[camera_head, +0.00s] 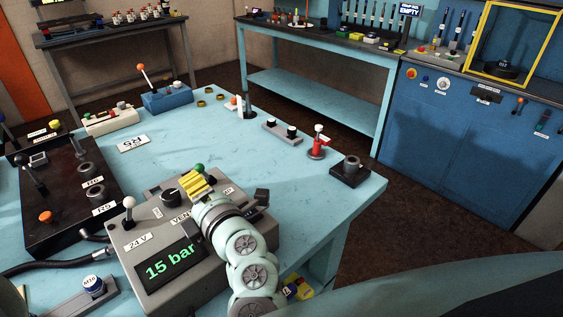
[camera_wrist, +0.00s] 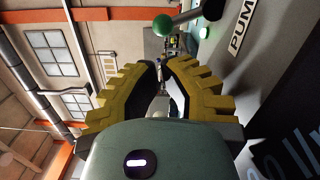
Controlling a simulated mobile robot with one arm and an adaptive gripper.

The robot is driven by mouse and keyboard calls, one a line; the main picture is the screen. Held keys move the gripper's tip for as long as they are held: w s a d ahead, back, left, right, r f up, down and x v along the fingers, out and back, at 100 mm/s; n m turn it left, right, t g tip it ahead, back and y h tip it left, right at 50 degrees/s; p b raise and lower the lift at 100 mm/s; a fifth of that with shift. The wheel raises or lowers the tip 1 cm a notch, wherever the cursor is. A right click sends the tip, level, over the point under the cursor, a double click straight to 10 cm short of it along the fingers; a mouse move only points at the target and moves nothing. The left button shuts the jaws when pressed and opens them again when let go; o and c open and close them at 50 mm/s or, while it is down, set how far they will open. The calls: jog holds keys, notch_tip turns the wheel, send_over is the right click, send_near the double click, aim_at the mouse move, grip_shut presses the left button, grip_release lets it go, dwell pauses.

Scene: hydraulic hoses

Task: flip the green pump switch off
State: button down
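The grey control box (camera_head: 140,240) stands on the blue table. Its green-knobbed pump switch (camera_head: 198,168) rises at the far edge, just beyond my gripper (camera_head: 197,184). The arm hides part of the box in the head view.
The box carries a white-knobbed 24 V lever (camera_head: 129,204), a dark dial (camera_head: 170,194) and a "15 bar" display (camera_head: 170,263). A black panel (camera_head: 60,205) is at left. A red valve (camera_head: 318,145) stands at right. The table's middle is mostly clear.

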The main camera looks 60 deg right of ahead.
jog(key=shift+x, duration=1.55)
jog(key=shift+s+d+r+m+p, duration=0.1)
jog(key=shift+d+r+m+p, duration=0.15)
jog(key=shift+m+p, duration=0.55)
jog(key=shift+d+r+m+p, duration=0.2)
jog(key=shift+r+m+p, duration=0.15)
jog(key=shift+p, duration=0.7)
jog(key=shift+d+r+m+p, duration=0.25)
jog(key=shift+d+m+p, duration=0.05)
jog(key=shift+m+p, duration=0.4)
jog(key=shift+s+d+r+m+p, duration=0.15)
jog(key=shift+d+m+p, duration=0.3)
jog(key=shift+m+p, duration=0.3)
jog(key=shift+s+d+r+m+p, duration=0.15)
jog(key=shift+d+m+p, duration=0.3)
jog(key=shift+m+p, duration=0.25)
jog(key=shift+s+d+m+p, duration=0.1)
jog(key=shift+d+m+p, duration=0.3)
jog(key=shift+m, duration=0.2)
jog(key=shift+s+d+m+y+p, duration=0.1)
jog(key=shift+d+m+y+p, duration=0.25)
jog(key=shift+m+p, duration=0.3)
